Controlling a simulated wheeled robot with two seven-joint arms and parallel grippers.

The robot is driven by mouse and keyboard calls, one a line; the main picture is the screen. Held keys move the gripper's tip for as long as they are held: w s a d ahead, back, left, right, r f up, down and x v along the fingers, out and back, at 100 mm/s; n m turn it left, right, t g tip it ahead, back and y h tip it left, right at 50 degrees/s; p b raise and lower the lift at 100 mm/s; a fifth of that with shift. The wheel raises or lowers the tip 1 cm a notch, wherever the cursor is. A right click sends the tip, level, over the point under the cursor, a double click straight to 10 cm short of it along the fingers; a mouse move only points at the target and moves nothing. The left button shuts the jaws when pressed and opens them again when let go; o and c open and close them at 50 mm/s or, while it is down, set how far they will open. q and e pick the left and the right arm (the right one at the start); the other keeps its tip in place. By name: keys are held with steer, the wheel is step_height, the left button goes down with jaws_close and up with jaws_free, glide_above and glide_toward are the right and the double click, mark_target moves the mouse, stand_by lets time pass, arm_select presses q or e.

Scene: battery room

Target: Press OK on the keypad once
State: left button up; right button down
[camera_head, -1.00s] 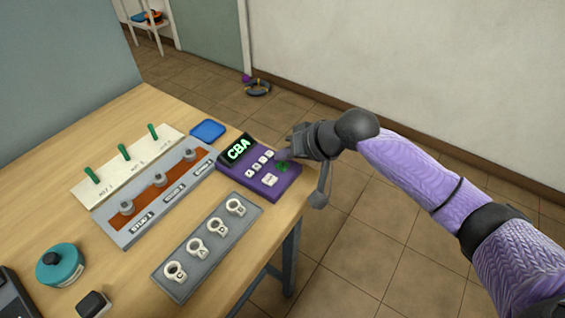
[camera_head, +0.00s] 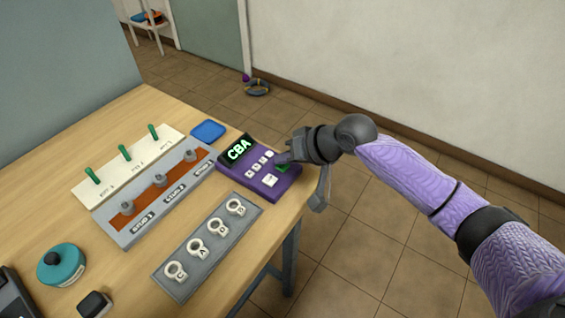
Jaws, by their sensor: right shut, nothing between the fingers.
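The purple keypad (camera_head: 258,181) lies near the right edge of the table. Its dark display (camera_head: 239,150) reads CBA in green. It has a row of small white keys (camera_head: 260,163), a larger white key (camera_head: 270,180) at the front, and a green key (camera_head: 284,167) at the right. The key labels are too small to read. I cannot tell whether the tip touches a key. My left gripper is not in view.
A grey tray (camera_head: 188,273) holds several lettered white rings. A grey panel (camera_head: 127,236) with knobs and a white board (camera_head: 82,189) with green levers stand to the left. A blue pad (camera_head: 208,130), a teal round object (camera_head: 66,268) and a black block (camera_head: 94,304) lie around.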

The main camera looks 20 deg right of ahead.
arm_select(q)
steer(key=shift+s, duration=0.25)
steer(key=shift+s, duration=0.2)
arm_select(e)
steer(key=shift+f, duration=0.1)
